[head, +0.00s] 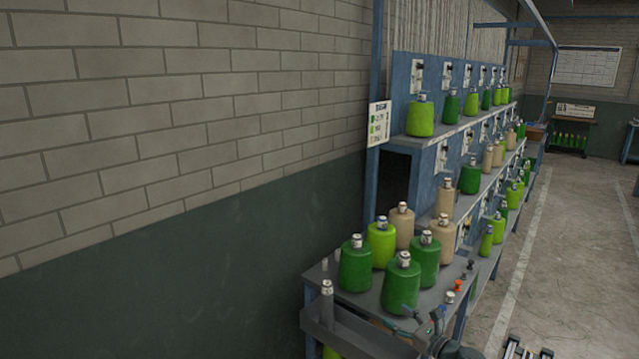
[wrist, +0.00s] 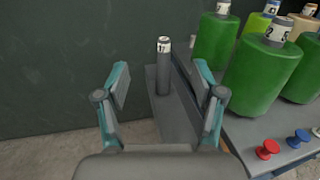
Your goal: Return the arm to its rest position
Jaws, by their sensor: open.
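My gripper (head: 422,318) shows at the bottom of the head view, in front of the near end of a bench of cones. In the wrist view my gripper (wrist: 162,80) has its two teal-edged fingers spread wide, with nothing held between them. A thin grey cylinder with a white printed top (wrist: 163,68) stands beyond the fingers, seen through the gap and apart from them. The same cylinder shows in the head view (head: 327,300), to the left of my gripper.
Green, lime and beige yarn cones crowd the bench close by, including a dark green cone (head: 402,285). Red and blue pegs (wrist: 268,149) sit at the bench edge. A blue-framed rack (head: 400,85) runs back along the wall. The floor aisle (head: 560,230) at right is clear.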

